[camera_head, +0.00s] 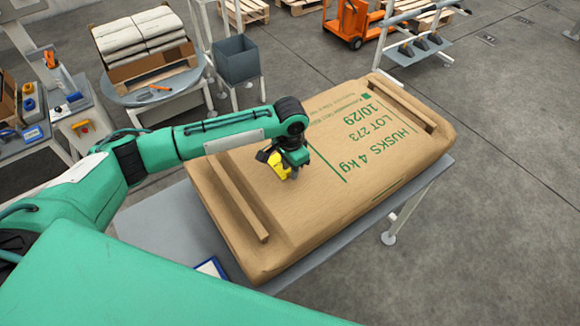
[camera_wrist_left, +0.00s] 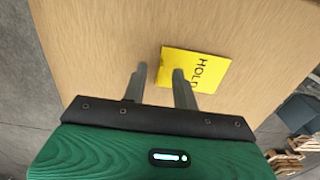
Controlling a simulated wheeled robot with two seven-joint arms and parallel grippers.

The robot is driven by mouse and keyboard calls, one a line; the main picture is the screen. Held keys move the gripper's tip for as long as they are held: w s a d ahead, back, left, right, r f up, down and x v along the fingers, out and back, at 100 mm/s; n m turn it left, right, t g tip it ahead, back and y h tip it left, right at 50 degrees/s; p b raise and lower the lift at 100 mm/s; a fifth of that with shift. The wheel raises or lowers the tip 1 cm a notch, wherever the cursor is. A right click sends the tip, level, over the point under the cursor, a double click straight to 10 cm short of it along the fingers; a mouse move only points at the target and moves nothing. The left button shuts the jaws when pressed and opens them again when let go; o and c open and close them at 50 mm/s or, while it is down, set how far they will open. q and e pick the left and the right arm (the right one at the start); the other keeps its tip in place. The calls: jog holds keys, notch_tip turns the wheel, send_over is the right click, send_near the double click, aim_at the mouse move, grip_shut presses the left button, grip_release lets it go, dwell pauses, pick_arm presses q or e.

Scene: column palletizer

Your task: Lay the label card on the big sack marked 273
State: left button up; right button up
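The big sack (camera_head: 330,180) is brown, printed "HUSKS 4 kg, LOT 273, 10/29" in green, and lies flat. The label card (camera_head: 283,170) is yellow and is over the sack's top, partly hidden by my left gripper (camera_head: 273,157). In the left wrist view the card (camera_wrist_left: 205,68) reads "HOLD" and appears to lie on the sack (camera_wrist_left: 100,40). My left gripper (camera_wrist_left: 160,72) has its fingers apart just above the sack; the right finger overlaps the card's left part in that view. My right gripper is out of view.
The sack rests on a grey table (camera_head: 165,225); a blue-edged item (camera_head: 211,267) lies at its near edge. Two wooden bars (camera_head: 238,200) (camera_head: 403,104) lie across the sack. Behind stand a grey bin (camera_head: 237,60), a box of white sacks (camera_head: 150,68) and an orange pallet truck (camera_head: 350,22).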

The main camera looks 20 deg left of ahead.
pick_arm(q)
notch_tip(320, 180, up, 14)
jog(key=b, duration=0.3)
jog(key=shift+f, duration=0.2)
jog(key=shift+s+f, duration=0.1)
